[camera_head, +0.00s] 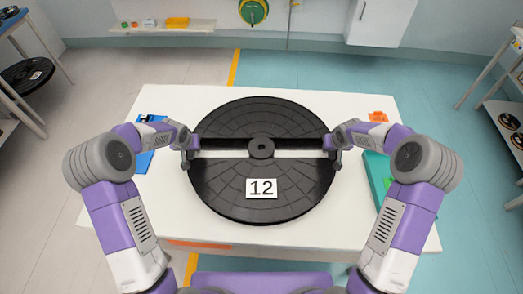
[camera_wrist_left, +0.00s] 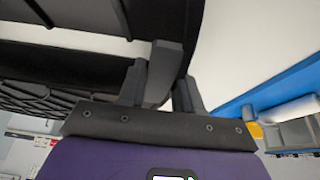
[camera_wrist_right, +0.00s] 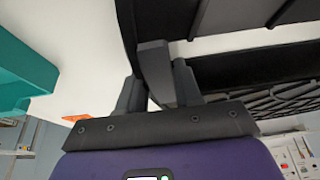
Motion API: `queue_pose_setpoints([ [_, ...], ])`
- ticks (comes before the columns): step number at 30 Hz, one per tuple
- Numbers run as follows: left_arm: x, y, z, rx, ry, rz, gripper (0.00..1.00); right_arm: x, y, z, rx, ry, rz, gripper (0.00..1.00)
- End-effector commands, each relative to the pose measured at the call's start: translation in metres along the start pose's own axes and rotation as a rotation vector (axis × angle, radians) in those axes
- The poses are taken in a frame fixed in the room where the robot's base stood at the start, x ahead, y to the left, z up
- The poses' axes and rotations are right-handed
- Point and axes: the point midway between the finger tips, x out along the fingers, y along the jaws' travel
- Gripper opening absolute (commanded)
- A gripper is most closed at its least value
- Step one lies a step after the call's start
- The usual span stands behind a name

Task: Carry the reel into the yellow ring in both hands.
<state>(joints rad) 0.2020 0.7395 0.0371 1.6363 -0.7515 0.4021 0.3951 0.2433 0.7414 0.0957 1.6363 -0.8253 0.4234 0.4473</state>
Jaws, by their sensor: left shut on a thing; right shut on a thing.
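The reel (camera_head: 262,112) is a large black disc with a round hub, a white "12" label and an open slot across its middle. It appears flat and level over the white table; I cannot tell whether it touches it. My left gripper (camera_head: 187,158) is shut on a grip at its left edge, which shows between the fingers in the left wrist view (camera_wrist_left: 160,90). My right gripper (camera_head: 336,156) is shut on the opposite grip, also in the right wrist view (camera_wrist_right: 157,90). No yellow ring is recognisable; only yellow floor strips (camera_head: 235,68) show.
The white table (camera_head: 375,100) has a blue item (camera_head: 143,162) at left and a teal item (camera_head: 376,170) with an orange piece (camera_head: 378,117) at right. Another black reel (camera_head: 27,78) lies on a left stand. A shelf (camera_head: 200,27) and cabinet (camera_head: 380,22) line the back wall.

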Motion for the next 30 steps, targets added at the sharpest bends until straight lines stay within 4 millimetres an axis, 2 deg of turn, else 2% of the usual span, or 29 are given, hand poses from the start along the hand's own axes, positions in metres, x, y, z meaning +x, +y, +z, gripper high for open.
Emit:
queue_pose_setpoints([
  [19,-0.004,0.000,-0.003,0.000,0.004,0.000,0.00,-0.004,0.000,-0.003,0.000,0.004,0.000,0.00],
  [30,-0.028,0.000,-0.013,0.000,0.004,0.000,0.00,-0.028,0.000,-0.013,0.000,0.004,0.000,0.00],
])
